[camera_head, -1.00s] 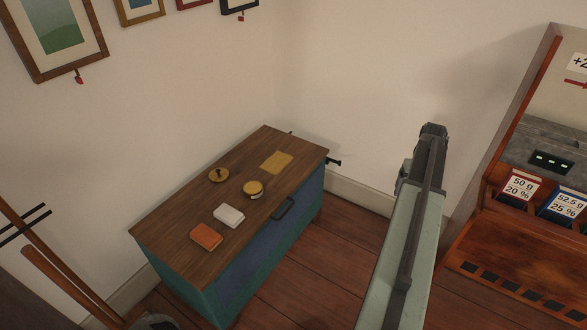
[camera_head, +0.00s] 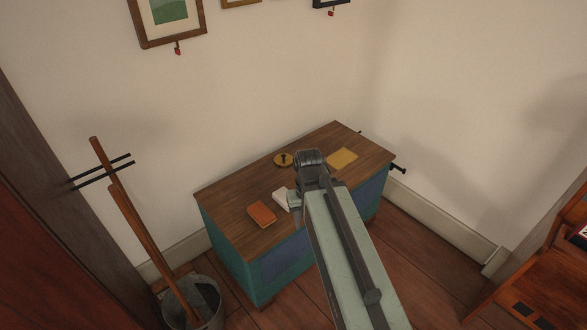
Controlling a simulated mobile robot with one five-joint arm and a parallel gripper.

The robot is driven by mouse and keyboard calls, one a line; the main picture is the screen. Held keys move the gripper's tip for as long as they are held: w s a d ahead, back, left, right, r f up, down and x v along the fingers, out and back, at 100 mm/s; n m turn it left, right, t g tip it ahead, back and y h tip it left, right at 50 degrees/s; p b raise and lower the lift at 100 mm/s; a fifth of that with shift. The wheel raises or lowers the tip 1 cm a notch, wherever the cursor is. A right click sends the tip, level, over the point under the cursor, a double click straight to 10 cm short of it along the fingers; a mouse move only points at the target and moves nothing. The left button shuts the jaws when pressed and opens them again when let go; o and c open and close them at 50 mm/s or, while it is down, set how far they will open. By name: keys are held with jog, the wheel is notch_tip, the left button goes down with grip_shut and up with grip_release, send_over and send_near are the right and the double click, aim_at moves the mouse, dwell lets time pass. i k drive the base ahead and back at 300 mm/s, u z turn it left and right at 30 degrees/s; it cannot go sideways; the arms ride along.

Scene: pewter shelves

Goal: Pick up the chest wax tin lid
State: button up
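A teal chest with a brown wooden top (camera_head: 236,196) stands against the wall. A flat round brass-coloured piece with a dark knob (camera_head: 283,160) lies near its back edge; I cannot tell whether this is the wax tin lid. The round yellow-topped tin seen on the chest earlier is not visible and appears hidden behind my arm. My gripper (camera_head: 309,160) is at the dark end of my pale green arm, overlapping the chest top in the picture, just right of the brass piece. Its fingers cannot be made out, and nothing is seen held.
On the chest top lie an orange block (camera_head: 261,215), a white block (camera_head: 281,198) partly covered by my arm, and a yellow cloth or sheet (camera_head: 342,159). A metal bucket (camera_head: 206,300) with wooden poles stands at the lower left. Wooden furniture is at the right edge.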

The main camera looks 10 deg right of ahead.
aim_at(281, 160)
jog(key=k, duration=0.4)
jog(key=u, duration=3.15)
jog(key=k, duration=1.45)
jog(key=z, duration=1.15)
jog(key=i, duration=2)
jog(key=u, duration=0.05)
